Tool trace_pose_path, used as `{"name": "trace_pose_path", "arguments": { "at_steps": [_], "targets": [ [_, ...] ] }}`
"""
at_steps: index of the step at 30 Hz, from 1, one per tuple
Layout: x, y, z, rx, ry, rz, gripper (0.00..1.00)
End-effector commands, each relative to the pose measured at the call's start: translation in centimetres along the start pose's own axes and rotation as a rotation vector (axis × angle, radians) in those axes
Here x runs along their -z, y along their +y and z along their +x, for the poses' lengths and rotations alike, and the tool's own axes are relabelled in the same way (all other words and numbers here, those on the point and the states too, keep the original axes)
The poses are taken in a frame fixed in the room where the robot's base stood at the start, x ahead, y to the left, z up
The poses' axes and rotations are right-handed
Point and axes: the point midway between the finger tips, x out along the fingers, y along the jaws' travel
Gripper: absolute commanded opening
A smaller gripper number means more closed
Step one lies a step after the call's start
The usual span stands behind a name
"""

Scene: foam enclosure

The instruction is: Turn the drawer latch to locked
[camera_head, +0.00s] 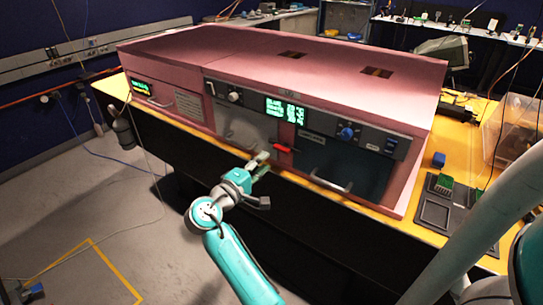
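A pink foam enclosure (270,57) stands on a long yellow-topped bench. A small red lever (281,148), which looks like the drawer latch, lies roughly level on the front, between a grey panel (243,126) on the left and a dark drawer front (345,166) on the right. The drawer front has a pale bar handle (330,185) and looks closed. My gripper (262,161) is in front of the enclosure, just below and left of the red lever. It appears apart from the lever. Its fingers are too small to tell whether they are open or shut.
A control strip with a green-lit screen (286,109), a white knob (234,96) and a blue knob (347,132) runs above the panels. A black tray (440,208), a blue block (438,159) and a clear bin (515,130) are at the right. Open floor lies left.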

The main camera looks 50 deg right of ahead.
Motion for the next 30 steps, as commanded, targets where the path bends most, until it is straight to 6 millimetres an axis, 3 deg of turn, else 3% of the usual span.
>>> {"name": "trace_pose_path", "arguments": {
  "at_steps": [3,9,30],
  "targets": [
    [0.0,0.0,-1.9,-0.001,0.002,-0.001,0.38],
    [0.0,0.0,-3.4,-0.001,0.0,0.0,0.38],
    [-0.1,-0.4,-3.6,0.002,0.011,-0.003,0.38]
  ]
}}
